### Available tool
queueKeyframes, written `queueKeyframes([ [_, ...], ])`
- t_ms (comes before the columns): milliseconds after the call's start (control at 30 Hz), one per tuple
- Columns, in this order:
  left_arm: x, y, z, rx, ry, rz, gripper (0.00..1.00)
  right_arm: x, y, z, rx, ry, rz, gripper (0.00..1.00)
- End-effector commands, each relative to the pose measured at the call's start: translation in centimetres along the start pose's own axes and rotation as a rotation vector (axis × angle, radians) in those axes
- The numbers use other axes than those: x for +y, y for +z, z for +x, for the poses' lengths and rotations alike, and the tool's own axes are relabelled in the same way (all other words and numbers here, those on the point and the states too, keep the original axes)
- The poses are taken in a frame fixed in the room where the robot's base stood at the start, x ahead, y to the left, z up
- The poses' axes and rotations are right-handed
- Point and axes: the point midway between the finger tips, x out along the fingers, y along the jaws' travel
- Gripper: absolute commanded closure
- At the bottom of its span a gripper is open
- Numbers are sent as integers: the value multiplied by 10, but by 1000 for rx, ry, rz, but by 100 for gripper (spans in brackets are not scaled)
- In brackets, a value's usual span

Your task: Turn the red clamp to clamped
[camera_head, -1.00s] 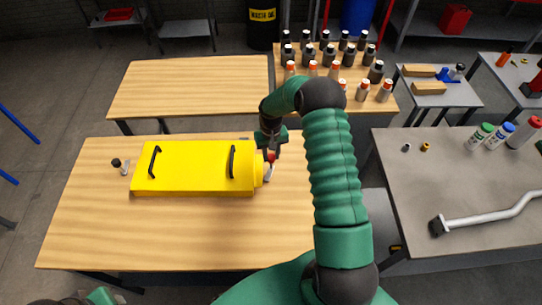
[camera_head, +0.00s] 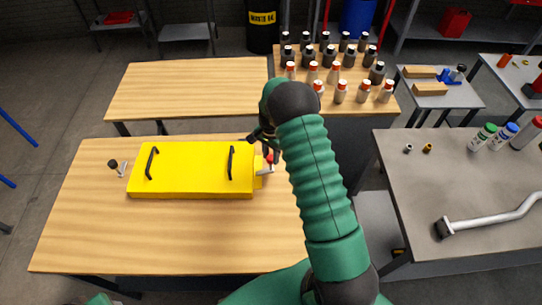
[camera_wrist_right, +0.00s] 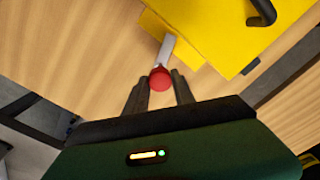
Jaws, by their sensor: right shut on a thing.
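The red clamp (camera_head: 270,159) is a red knob on a grey lever at the right end of the yellow chassis box. In the right wrist view its round red knob (camera_wrist_right: 160,79) sits between my fingertips, with the grey lever (camera_wrist_right: 166,48) running to the yellow box (camera_wrist_right: 222,35). My right gripper (camera_head: 272,152) is shut on the red knob, partly hidden behind its own wrist in the head view. The yellow box (camera_head: 192,168) lies on the wooden table. My left gripper is not clearly in view; only a bit of green arm shows at the lower left edge.
A black-knobbed lever (camera_head: 115,165) stands at the box's left end. Two black handles (camera_head: 231,163) rise from the box top. A grey table (camera_head: 460,180) at right holds a bent metal bar (camera_head: 490,213). The front of the near table is clear.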

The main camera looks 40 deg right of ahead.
Motion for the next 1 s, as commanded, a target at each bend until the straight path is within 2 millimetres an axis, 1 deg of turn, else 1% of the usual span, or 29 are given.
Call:
queueKeyframes([
  [200,0,0,1,0,0,0,64,-1,0,0,2,-2,152,100],
  [400,0,0,1,0,0,0,64,-2,0,0,1,-3,245,100],
  [633,0,0,1,0,0,0,64,-2,0,0,0,-3,293,100],
  [1000,0,0,1,0,0,0,64,-2,0,0,0,-4,301,100],
])
